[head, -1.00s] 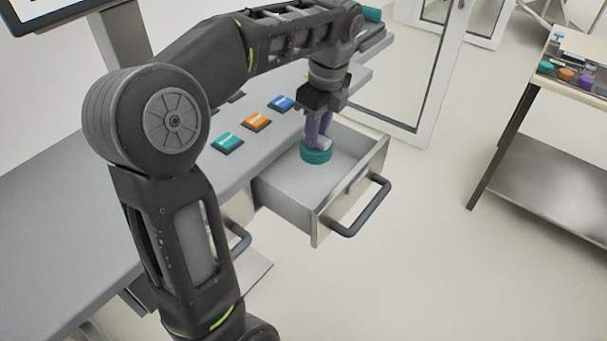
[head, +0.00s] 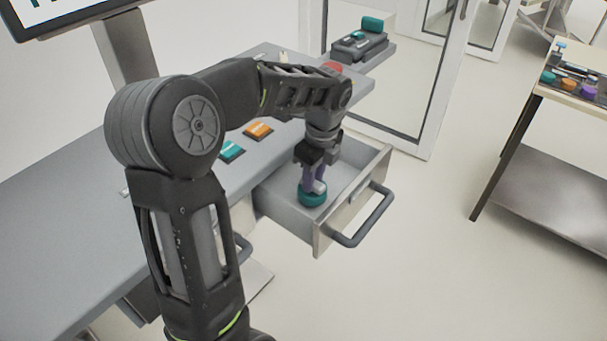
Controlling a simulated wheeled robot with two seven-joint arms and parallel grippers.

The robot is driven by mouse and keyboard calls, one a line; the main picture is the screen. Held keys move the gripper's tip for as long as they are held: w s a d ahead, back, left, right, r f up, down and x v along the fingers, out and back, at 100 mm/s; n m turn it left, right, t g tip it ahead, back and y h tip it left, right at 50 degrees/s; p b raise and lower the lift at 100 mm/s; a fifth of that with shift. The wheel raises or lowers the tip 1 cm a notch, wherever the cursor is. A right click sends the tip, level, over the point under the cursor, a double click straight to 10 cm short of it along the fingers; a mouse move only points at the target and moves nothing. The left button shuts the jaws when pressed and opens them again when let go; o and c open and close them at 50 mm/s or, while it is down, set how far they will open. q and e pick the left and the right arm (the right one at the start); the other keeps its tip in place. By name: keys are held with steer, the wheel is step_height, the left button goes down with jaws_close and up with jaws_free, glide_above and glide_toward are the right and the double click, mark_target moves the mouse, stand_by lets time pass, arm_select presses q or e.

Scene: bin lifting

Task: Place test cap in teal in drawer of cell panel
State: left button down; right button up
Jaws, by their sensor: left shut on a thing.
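The teal test cap (head: 311,199) is low inside the open drawer (head: 281,208) of the grey cell panel (head: 62,218). My left gripper (head: 314,186) points down into the drawer and is shut on the cap from above. I cannot tell whether the cap touches the drawer floor. The drawer is pulled out, with its dark bar handle (head: 366,222) at the front. My right gripper is not in view.
A teal button (head: 231,151) and an orange button (head: 259,131) sit on the panel top beside the drawer. A side table (head: 597,97) with coloured caps is at right, with clear floor between.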

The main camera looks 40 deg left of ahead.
arm_select(q)
steer(key=a, duration=0.3)
steer(key=shift+s+r+p, duration=0.1)
steer(key=shift+p, duration=0.3)
steer(key=shift+d+f, duration=0.1)
steer(key=shift+f, duration=0.55)
steer(key=shift+f, duration=0.1)
steer(key=shift+f, duration=0.15)
steer(key=c, duration=1.2)
jaws_free()
step_height(320, 180, up, 12)
steer(key=d, duration=0.1)
steer(key=shift+d+r, duration=0.2)
steer(key=shift+d, duration=0.05)
